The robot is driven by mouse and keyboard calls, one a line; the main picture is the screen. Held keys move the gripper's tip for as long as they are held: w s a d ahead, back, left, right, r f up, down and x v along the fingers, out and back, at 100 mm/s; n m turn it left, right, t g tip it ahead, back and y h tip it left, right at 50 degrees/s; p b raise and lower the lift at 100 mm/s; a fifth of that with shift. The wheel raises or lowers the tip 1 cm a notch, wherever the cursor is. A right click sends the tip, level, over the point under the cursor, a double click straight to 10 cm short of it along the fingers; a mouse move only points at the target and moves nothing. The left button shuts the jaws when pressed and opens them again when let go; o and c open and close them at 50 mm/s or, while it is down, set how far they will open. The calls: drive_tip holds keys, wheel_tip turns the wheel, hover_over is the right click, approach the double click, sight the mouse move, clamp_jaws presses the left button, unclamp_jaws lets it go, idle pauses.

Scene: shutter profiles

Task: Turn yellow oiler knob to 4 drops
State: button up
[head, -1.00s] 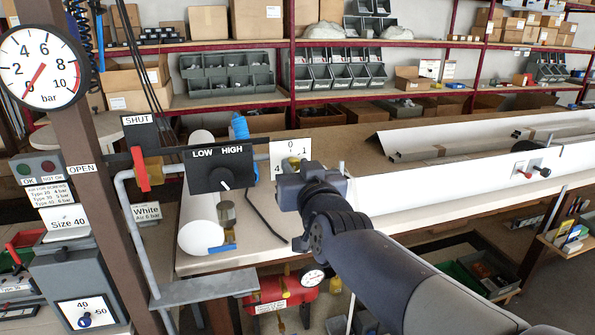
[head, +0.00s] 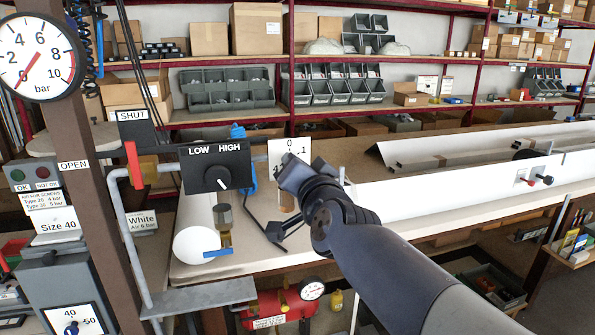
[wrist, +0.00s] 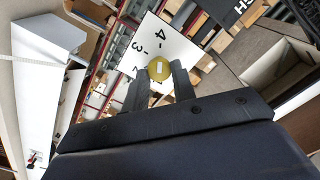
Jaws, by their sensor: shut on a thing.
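The yellow oiler knob (wrist: 159,69) shows in the wrist view between the two fingertips of my gripper (wrist: 160,82), with a pale slot mark on its face. My gripper is shut on the knob. Behind it is the white dial card (wrist: 166,48), tilted in this view, with the numbers 4 and 3 readable and others partly covered. In the head view the dial card (head: 275,151) shows 0 at the top and 1 at the right. My gripper (head: 287,165) hides the knob there.
The black LOW/HIGH box (head: 205,178) stands just left of the dial card. A red valve handle (head: 133,165) is further left. A long white profile (head: 450,185) lies along the bench at right. A brass fitting (head: 224,222) sits below the box.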

idle(0.3)
drive_tip(key=o, duration=1)
drive_tip(key=shift+c, duration=0.2)
drive_tip(key=p+v, duration=0.3)
drive_tip(key=v, duration=0.7)
drive_tip(key=shift+s+p, duration=0.35)
drive_tip(key=shift+s, duration=0.05)
drive_tip(key=shift+w+d, duration=0.1)
